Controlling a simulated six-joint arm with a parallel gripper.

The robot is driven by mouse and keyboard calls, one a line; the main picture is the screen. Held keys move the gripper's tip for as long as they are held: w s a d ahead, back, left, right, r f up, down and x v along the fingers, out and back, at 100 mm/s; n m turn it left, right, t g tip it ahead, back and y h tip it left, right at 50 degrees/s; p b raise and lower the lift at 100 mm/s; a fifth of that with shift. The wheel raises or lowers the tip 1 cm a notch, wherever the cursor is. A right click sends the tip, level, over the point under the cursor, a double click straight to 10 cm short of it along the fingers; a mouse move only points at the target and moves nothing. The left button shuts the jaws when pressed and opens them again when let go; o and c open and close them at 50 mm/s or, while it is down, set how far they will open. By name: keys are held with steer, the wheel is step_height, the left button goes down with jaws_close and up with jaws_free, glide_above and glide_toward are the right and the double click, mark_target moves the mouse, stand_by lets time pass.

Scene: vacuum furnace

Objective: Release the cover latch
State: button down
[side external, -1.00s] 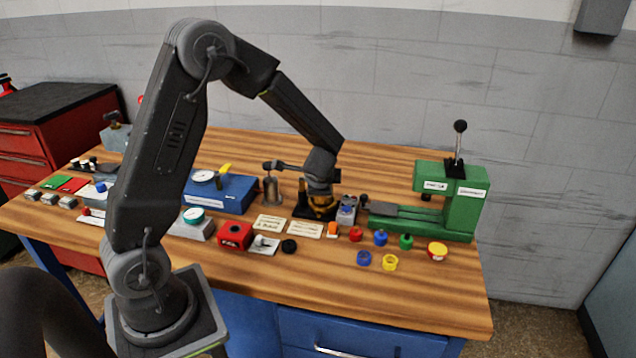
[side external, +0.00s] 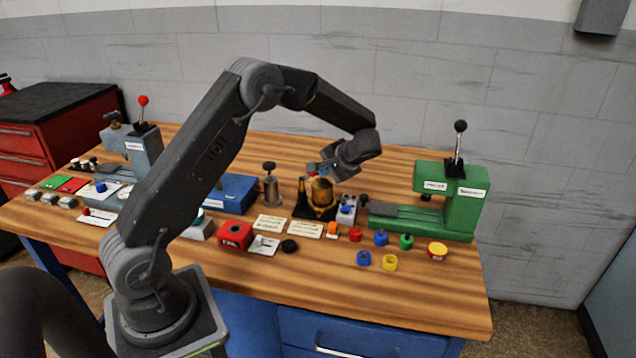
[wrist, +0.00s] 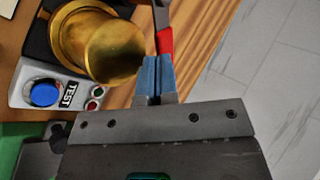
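The furnace is a brass-coloured round body with a domed cover (wrist: 115,50) on a black base, mid-bench in the side view (side external: 321,193). A latch lever with a red grip (wrist: 165,41) stands beside the cover in the wrist view; its darker part runs out of the top edge. My gripper (wrist: 156,60) has its two blue fingertips together, with only a thin dark line between them. The tips are at the lower end of the red grip; whether they touch it I cannot tell. In the side view my gripper (side external: 314,170) is tilted, just above the furnace.
A grey TEST box with a blue button (wrist: 43,93) stands close beside the furnace. A green press (side external: 462,205) is to the right and a blue gauge box (side external: 235,194) to the left. Several coloured caps lie in front. The space above and behind the furnace is clear.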

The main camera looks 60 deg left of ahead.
steer(key=a+n+g, duration=0.1)
steer(key=n, duration=0.1)
steer(key=a+n+g+h, duration=0.1)
steer(key=n+g, duration=0.1)
steer(key=shift+w+a+n+g+h, duration=0.2)
steer(key=shift+a+n+g+h, duration=0.1)
steer(key=shift+a+n, duration=0.1)
steer(key=shift+s+a, duration=0.1)
steer(key=shift+a, duration=0.35)
steer(key=shift+w+d, duration=0.25)
steer(key=shift+w, duration=0.05)
steer(key=w+f+v, duration=0.1)
steer(key=v, duration=1.1)
steer(key=shift+w+d+f, duration=0.2)
steer(key=shift+w+d, duration=0.1)
steer(key=shift+w, duration=0.1)
steer(key=shift+r, duration=0.1)
